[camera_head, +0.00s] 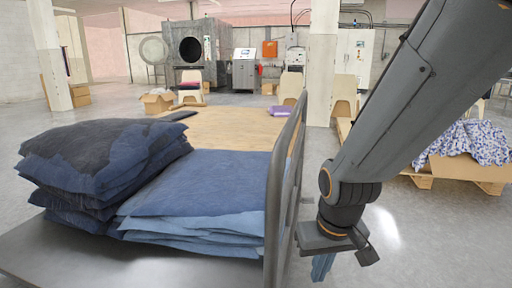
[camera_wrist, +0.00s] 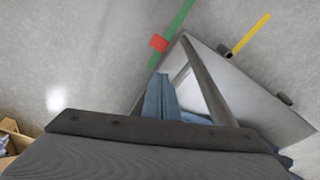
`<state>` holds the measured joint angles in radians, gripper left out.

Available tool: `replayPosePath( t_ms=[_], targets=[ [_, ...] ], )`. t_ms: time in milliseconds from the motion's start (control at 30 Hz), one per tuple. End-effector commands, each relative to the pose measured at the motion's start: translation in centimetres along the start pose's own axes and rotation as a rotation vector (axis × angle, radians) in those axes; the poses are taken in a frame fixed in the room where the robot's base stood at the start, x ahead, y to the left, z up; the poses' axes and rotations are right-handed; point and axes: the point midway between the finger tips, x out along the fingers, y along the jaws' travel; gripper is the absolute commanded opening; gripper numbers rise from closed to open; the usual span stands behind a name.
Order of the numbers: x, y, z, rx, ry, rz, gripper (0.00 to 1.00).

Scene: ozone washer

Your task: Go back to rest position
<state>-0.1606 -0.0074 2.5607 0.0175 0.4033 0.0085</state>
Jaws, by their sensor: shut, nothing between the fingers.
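My gripper (camera_head: 323,267) hangs at the lower right of the head view, pointing down, with blue fingers. It is just right of the cart's metal rail (camera_head: 287,165), outside the cart. In the wrist view the blue fingers (camera_wrist: 160,97) are together and hold nothing. The rail (camera_wrist: 208,82) shows right beside them there. I cannot tell whether they touch it.
The grey cart (camera_head: 60,262) carries a dark blue cloth stack (camera_head: 100,160) and a lighter blue one (camera_head: 205,185). A box with patterned cloth (camera_head: 465,143) stands on a pallet at right. Machines (camera_head: 195,50) stand far back. Open floor (camera_head: 400,240) lies right of the cart.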

Motion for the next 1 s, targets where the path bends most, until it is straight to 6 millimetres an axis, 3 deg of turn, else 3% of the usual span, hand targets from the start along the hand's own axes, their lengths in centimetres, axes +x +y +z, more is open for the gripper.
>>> replayPosePath(
  t_ms=[300, 400, 800, 933, 1000],
  targets=[
    [-0.6, -8.8, 3.3, -0.226, -0.077, -0.047, 0.00],
    [-0.8, -10.7, 4.4, -0.280, -0.097, -0.057, 0.00],
    [-1.6, -15.5, 8.2, -0.435, -0.153, -0.075, 0.00],
    [-1.8, -16.7, 9.4, -0.478, -0.169, -0.078, 0.00],
    [-2.6, -16.3, 9.2, -0.463, -0.170, -0.076, 0.00]
  ],
)
